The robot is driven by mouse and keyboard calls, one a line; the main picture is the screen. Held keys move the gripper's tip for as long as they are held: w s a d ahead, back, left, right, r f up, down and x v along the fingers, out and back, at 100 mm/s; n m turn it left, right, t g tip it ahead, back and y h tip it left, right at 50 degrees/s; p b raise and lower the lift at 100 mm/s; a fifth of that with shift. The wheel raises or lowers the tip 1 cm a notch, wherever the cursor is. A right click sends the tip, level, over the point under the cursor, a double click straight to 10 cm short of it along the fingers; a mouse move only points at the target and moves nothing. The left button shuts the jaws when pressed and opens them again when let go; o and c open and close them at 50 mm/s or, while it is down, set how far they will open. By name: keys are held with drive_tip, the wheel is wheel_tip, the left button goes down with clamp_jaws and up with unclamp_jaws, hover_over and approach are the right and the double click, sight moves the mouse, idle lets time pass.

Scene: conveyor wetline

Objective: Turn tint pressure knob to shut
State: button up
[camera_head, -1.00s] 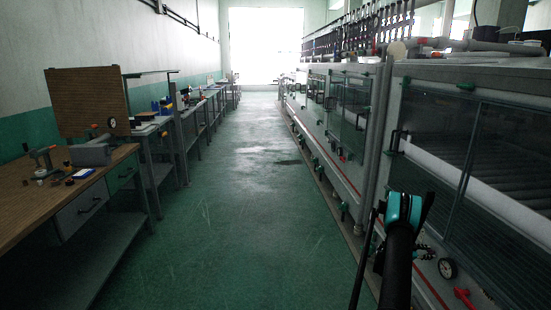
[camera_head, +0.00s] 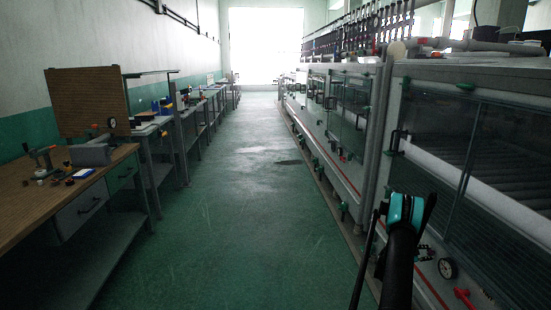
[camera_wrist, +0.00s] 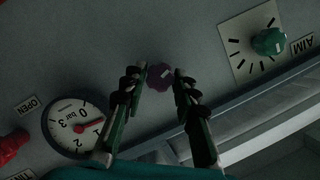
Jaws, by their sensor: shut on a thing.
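The small purple knob (camera_wrist: 160,77) sits on the grey panel in the wrist view, with a pale mark on its face. My gripper (camera_wrist: 160,75) has its two dark fingers on either side of the knob, tips closed against its sides. A round white pressure gauge (camera_wrist: 73,125) marked in bar is to the left of the knob, with a red needle. It also shows in the head view (camera_head: 447,268) low on the right machine. In the head view my arm hides the knob.
A red handle (camera_wrist: 12,147) by an OPEN label (camera_wrist: 28,105) is left of the gauge. A green knob (camera_wrist: 268,41) on a white dial plate is at the right, near an AIM label (camera_wrist: 302,45). The aisle floor (camera_head: 240,220) is clear; a workbench (camera_head: 60,195) stands left.

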drive_tip(key=shift+m+t, duration=0.4)
drive_tip(key=shift+m, duration=0.5)
drive_tip(key=shift+m+t+h, duration=0.4)
drive_tip(key=shift+m, duration=0.8)
drive_tip(key=o, duration=0.8)
drive_tip(key=shift+a, duration=0.1)
drive_tip(key=a, duration=0.5)
drive_tip(key=shift+s+a+f, duration=0.1)
drive_tip(key=shift+s+a, duration=0.25)
drive_tip(key=shift+a, duration=0.05)
